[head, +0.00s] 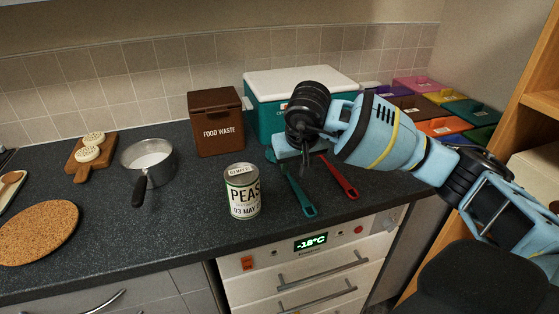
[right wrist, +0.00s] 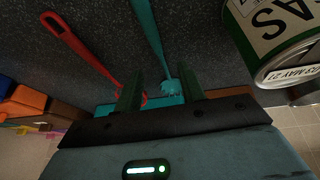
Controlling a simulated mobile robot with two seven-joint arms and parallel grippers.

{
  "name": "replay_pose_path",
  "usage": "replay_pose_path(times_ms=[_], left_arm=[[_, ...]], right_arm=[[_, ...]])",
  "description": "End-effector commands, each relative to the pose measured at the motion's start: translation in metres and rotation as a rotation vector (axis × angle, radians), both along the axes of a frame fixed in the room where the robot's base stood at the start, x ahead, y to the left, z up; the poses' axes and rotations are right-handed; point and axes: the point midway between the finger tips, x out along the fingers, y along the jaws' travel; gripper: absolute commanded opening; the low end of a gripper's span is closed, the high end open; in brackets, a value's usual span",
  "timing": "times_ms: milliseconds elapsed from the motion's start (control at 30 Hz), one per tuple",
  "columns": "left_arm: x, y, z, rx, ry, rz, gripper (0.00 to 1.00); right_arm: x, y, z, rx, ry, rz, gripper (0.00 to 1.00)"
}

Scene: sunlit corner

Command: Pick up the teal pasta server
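The teal pasta server (head: 300,197) lies on the dark worktop, its handle toward the front edge. In the right wrist view its handle (right wrist: 150,30) comes down from the top and its toothed head (right wrist: 172,88) shows between the fingers, closer to the right-hand one. My right gripper (head: 304,163) is above the server's head end, pointing down. Its two fingers (right wrist: 160,92) are apart and hold nothing; I cannot tell their height above the server. In the head view the gripper covers part of the server. My left gripper is not in view.
A red utensil (head: 340,178) lies just right of the server. A peas can (head: 243,191) stands to its left. Behind are a brown food waste bin (head: 217,122) and a teal box with a white lid (head: 264,121). A saucepan (head: 147,160) stands farther left.

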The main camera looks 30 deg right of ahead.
Motion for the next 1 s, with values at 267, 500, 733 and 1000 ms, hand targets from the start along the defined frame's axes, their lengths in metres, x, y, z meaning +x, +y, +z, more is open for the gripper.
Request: replay_pose_path(times_ms=[267,500,733,1000], left_arm=[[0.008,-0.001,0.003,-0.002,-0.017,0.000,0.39],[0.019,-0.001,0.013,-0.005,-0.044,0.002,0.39],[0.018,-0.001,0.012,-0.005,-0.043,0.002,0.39],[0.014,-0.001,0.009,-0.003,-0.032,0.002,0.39]], right_arm=[[0.006,-0.003,-0.017,0.001,0.002,0.000,0.40],[0.009,-0.008,-0.041,0.001,0.004,-0.001,0.40],[0.018,-0.013,-0.064,0.001,0.002,-0.001,0.40],[0.019,-0.013,-0.066,0.001,0.000,0.000,0.40]])
